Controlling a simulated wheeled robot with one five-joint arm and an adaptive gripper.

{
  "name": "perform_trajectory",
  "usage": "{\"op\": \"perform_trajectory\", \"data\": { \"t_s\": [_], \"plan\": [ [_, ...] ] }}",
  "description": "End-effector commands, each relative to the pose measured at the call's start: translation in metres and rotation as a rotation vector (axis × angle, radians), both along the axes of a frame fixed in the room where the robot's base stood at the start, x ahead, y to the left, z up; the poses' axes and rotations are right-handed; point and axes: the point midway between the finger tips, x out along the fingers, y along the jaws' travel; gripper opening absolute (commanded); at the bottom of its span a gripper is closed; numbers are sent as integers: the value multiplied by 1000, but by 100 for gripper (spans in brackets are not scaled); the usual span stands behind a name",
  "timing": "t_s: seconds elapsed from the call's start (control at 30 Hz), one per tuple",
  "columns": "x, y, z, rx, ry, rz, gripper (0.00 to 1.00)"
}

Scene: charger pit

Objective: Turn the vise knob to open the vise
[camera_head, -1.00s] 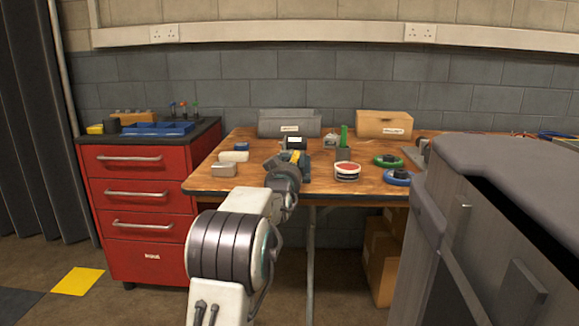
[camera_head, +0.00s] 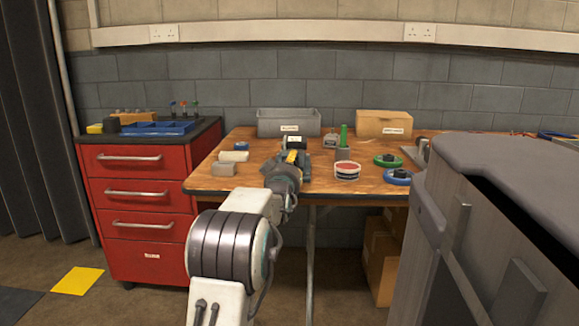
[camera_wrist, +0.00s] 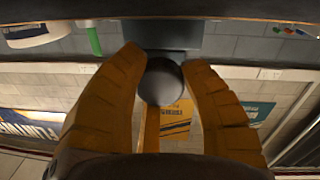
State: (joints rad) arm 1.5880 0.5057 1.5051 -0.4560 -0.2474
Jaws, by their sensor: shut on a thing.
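The vise (camera_head: 303,167) is a dark grey-blue tool on the wooden workbench, mostly hidden behind my wrist in the head view. Its round dark knob (camera_wrist: 160,82) faces me in the wrist view. My gripper (camera_head: 291,157) reaches over the bench's front edge to the vise. In the wrist view, its two yellow fingers (camera_wrist: 163,68) stand on either side of the knob and are shut on it. The vise jaws are hidden, so their gap cannot be seen.
A red drawer cabinet (camera_head: 139,190) stands left. A large grey machine (camera_head: 450,220) blocks the right foreground.

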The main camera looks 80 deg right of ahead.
Motion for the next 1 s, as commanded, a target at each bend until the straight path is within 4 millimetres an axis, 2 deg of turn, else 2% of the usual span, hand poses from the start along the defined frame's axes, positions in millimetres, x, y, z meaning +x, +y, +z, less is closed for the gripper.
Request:
{"op": "perform_trajectory", "data": {
  "t_s": [0.5,1.0],
  "plan": [
    [2,0,4,-39,375,-12,8],
    [4,0,5,-49,498,-16,8]
  ]
}}
